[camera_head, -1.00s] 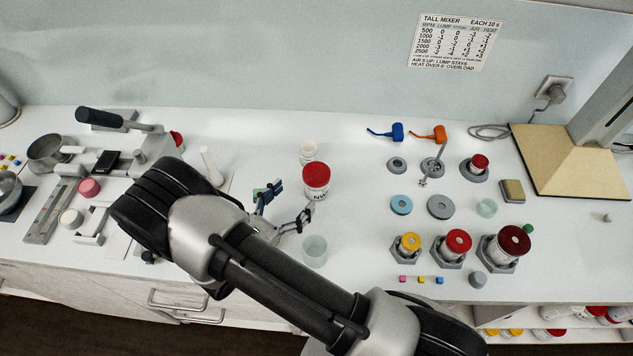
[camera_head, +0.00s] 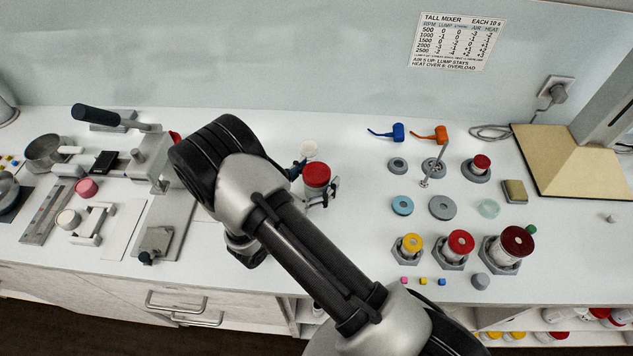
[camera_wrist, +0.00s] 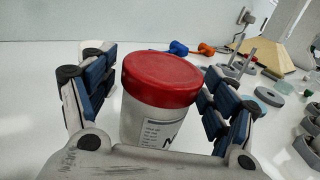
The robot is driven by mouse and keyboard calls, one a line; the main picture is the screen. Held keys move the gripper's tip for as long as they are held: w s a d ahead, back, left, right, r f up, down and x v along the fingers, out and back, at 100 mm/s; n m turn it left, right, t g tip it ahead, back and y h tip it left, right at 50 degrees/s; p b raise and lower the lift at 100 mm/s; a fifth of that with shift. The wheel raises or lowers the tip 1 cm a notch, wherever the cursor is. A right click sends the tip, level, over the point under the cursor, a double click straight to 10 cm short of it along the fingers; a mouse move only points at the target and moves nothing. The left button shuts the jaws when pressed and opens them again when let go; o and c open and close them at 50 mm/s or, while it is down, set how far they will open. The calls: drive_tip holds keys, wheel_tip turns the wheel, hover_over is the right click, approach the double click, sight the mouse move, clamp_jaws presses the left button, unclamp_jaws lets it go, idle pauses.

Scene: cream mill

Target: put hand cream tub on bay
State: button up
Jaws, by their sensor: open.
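A white tub with a red lid (camera_head: 316,176) stands upright on the bench. In the wrist view this tub (camera_wrist: 160,84) sits between the blue-padded fingers of my gripper (camera_wrist: 158,98). Its label shows a large "N"; the rest is too small or hidden, so I cannot confirm that it is the hand cream. My gripper (camera_head: 314,182) is open, one finger on each side of the tub. In the wrist view a gap shows at the right finger. Hexagonal grey holders with a yellow-lidded tub (camera_head: 411,242), a red-lidded tub (camera_head: 460,243) and a dark-red-lidded tub (camera_head: 516,240) stand to the right.
A white cup (camera_head: 309,149) stands just behind the tub. Grey round bases (camera_head: 397,165), a blue ring (camera_head: 402,205) and a grey ring (camera_head: 442,207) lie to the right. A lab press (camera_head: 150,150) and pans stand at left. Bench between tub and rings is clear.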

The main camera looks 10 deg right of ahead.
drive_tip(key=shift+c, duration=0.5)
drive_tip(key=c, duration=1.2)
wheel_tip(320, 180, up, 19)
drive_tip(key=p, duration=0.5)
drive_tip(key=f+b, duration=0.1)
drive_tip(key=f, duration=0.2)
drive_tip(key=s+f+b, duration=0.1)
drive_tip(key=f+b, duration=0.1)
drive_tip(key=f, duration=0.2)
drive_tip(key=s+d+f+b, duration=0.1)
drive_tip(key=f+b, duration=0.1)
drive_tip(key=f, duration=0.1)
drive_tip(key=shift+s+f, duration=0.25)
drive_tip(key=shift+f, duration=0.15)
drive_tip(key=shift+d+n+t+y, duration=0.2)
drive_tip(key=shift+n+t+y, duration=0.1)
drive_tip(key=shift+n+t, duration=0.25)
drive_tip(key=shift+w+d+r+n+t+y, duration=0.1)
drive_tip(key=shift+d+r+n+t+y, duration=0.05)
drive_tip(key=shift+n+t+y, duration=0.9)
drive_tip(key=shift+s+a+f+n+t+y, duration=0.15)
drive_tip(key=shift+n+t+y, duration=0.25)
drive_tip(key=shift+y, duration=0.4)
drive_tip(key=shift+s+a+f+n+t+y, duration=0.1)
drive_tip(key=shift+a+n+t+y, duration=0.25)
drive_tip(key=shift+y, duration=0.4)
